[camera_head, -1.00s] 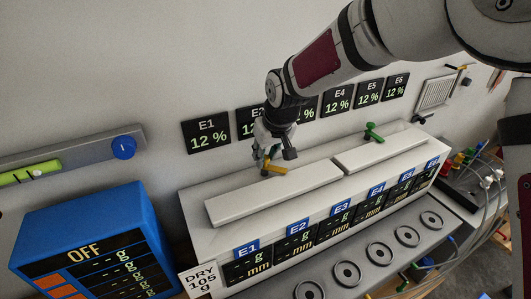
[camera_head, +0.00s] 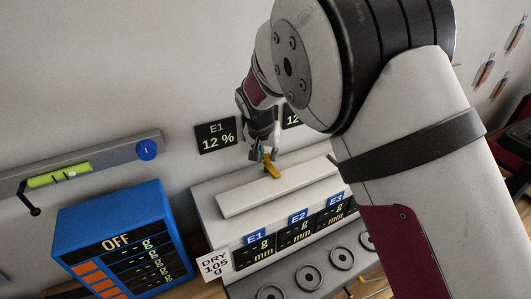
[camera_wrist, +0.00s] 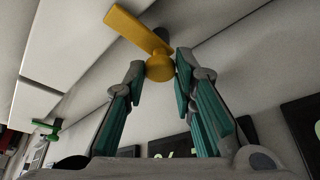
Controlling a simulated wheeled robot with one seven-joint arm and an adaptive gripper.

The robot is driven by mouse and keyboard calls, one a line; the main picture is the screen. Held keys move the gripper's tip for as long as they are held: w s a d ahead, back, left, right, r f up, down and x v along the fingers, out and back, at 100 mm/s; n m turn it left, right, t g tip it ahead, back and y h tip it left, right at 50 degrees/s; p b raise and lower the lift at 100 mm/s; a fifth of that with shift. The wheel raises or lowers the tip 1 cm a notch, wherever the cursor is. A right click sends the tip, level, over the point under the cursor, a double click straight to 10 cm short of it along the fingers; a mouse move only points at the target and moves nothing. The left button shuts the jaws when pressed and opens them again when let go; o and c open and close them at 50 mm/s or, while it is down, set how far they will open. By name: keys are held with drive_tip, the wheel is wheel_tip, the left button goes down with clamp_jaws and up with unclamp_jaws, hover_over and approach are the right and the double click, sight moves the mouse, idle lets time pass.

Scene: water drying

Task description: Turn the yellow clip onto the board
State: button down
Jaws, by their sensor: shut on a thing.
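The yellow clip (camera_head: 273,170) is at the back edge of the white board (camera_head: 280,192) on top of the white station. In the wrist view the clip (camera_wrist: 140,32) has a round hub and a flat lever pointing up and left, toward the board (camera_wrist: 60,45). Its tip appears to overlap the board's edge; whether it touches is unclear. My gripper (camera_head: 267,156) is over the clip from behind. In the wrist view its teal-padded fingers (camera_wrist: 161,70) are closed on the round hub, one at each side.
A green clip (camera_wrist: 46,129) shows far left in the wrist view. A blue box reading OFF (camera_head: 120,240) stands left of the station. Readout panels (camera_head: 215,135) hang on the wall behind. My arm hides the station's right side in the head view.

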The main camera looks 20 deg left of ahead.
idle(0.6)
drive_tip(key=c, duration=1.3)
unclamp_jaws()
drive_tip(key=v, duration=1.2)
drive_tip(key=shift+a, duration=0.1)
